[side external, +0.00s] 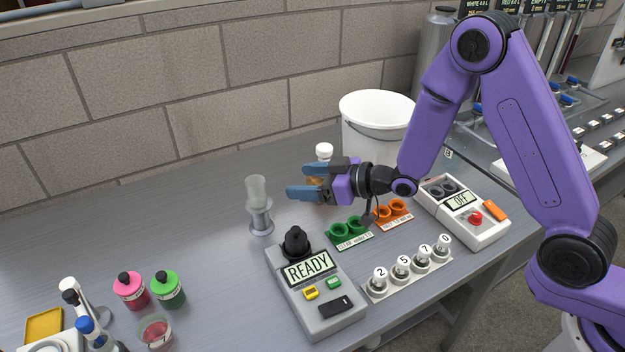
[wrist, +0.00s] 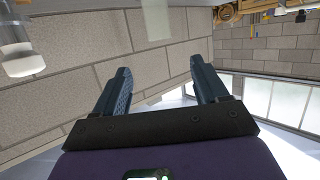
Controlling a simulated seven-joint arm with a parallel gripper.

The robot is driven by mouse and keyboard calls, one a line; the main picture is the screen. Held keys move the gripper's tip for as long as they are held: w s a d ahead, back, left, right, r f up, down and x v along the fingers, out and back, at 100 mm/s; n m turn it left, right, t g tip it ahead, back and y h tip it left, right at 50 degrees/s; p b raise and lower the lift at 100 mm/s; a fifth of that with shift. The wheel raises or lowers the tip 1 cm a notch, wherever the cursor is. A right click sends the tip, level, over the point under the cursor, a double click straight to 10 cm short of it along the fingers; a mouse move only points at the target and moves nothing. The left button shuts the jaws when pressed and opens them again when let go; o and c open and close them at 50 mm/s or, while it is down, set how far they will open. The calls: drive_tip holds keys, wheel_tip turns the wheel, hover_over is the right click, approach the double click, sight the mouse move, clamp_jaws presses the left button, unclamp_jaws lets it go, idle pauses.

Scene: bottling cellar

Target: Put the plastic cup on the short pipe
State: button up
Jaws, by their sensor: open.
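The plastic cup (side external: 257,190) is translucent and pale. It stands upright at the top of a short grey metal pipe (side external: 261,222) on the bench, left of my gripper (side external: 291,181). I cannot tell whether the cup's lower end is around the pipe or rests on its top. My gripper points left toward the cup, open and apart from it. In the wrist view a pale translucent shape, seemingly the cup (wrist: 155,20), shows beyond my open gripper (wrist: 160,72). Nothing is held between the fingers there. The pipe is not clear in that view.
A grey device reading READY (side external: 309,268) stands in front, beside a numbered row of weights (side external: 405,271). Green holders (side external: 347,232) and orange holders (side external: 393,212) lie below my gripper. A white bucket (side external: 376,118) and a white-capped bottle (side external: 324,151) stand behind. The bench's left middle is clear.

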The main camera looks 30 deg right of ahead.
drive_tip(key=shift+s+d+r, duration=0.2)
drive_tip(key=shift+s+d, duration=0.2)
drive_tip(key=shift+s, duration=0.05)
drive_tip(key=s+d+r+n+g+h, duration=0.1)
drive_tip(key=s+d+r+g+h, duration=0.1)
drive_tip(key=s+d, duration=0.4)
drive_tip(key=s+d+r+n+g+h, duration=0.2)
drive_tip(key=s+d+g+h, duration=0.2)
drive_tip(key=s, duration=1.3)
drive_tip(key=s+d+r+n+g+h, duration=0.1)
drive_tip(key=s+d+r+g+h, duration=0.1)
drive_tip(key=s+d+g, duration=0.3)
drive_tip(key=s+d+h, duration=0.1)
drive_tip(key=s+d, duration=0.3)
drive_tip(key=s, duration=0.3)
drive_tip(key=shift+d+n, duration=0.3)
drive_tip(key=shift+d, duration=0.1)
